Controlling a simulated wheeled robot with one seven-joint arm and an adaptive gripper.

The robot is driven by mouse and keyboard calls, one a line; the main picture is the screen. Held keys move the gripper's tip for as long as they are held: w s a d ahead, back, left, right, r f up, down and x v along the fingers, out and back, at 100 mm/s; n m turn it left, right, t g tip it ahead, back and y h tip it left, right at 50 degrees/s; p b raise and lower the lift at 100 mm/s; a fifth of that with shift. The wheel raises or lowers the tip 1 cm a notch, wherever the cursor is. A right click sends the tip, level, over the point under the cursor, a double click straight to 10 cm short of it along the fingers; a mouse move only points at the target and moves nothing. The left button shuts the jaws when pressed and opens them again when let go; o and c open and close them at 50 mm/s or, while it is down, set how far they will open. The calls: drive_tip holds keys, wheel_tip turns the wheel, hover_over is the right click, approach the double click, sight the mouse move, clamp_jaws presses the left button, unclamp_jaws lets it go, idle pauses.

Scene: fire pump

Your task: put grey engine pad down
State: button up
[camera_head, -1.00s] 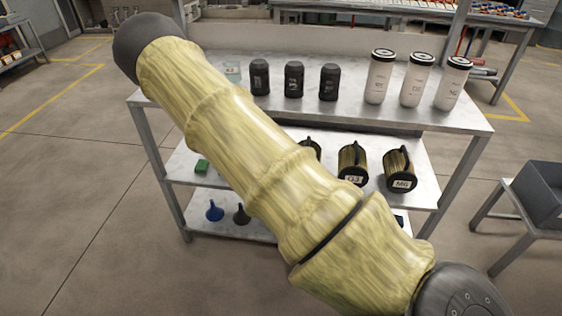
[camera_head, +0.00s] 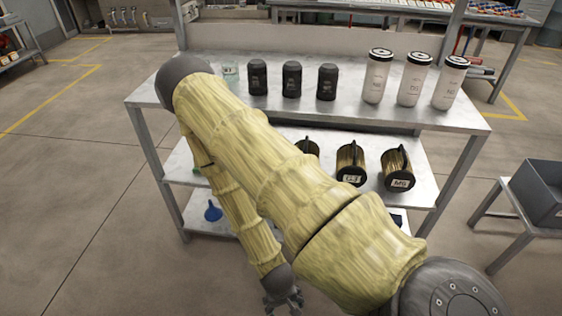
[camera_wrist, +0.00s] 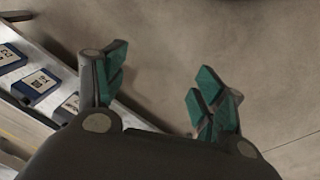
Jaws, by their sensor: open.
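My gripper (camera_wrist: 160,88) is open in the wrist view, with its green finger pads well apart. Only bare floor shows between the fingers, and nothing is held. In the head view my gripper (camera_head: 284,300) hangs low in front of the shelf unit, partly cut by the bottom edge. Labelled flat boxes, a blue one (camera_wrist: 36,86) and a darker greyish one (camera_wrist: 71,104), lie on a shelf at the left of the wrist view, beside the left finger. I cannot tell whether either is the grey engine pad.
The metal shelf unit (camera_head: 455,118) holds black canisters (camera_head: 292,79) and white cylinders (camera_head: 412,80) on top. A grey bin (camera_head: 540,193) stands right. Floor in front is free.

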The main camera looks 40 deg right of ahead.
drive_tip(key=s+a+r+n+y, duration=0.1)
drive_tip(key=s+a+n, duration=0.3)
drive_tip(key=a, duration=0.1)
drive_tip(key=shift+y, duration=0.3)
drive_tip(key=shift+d+r, duration=0.1)
drive_tip(key=shift+r, duration=0.05)
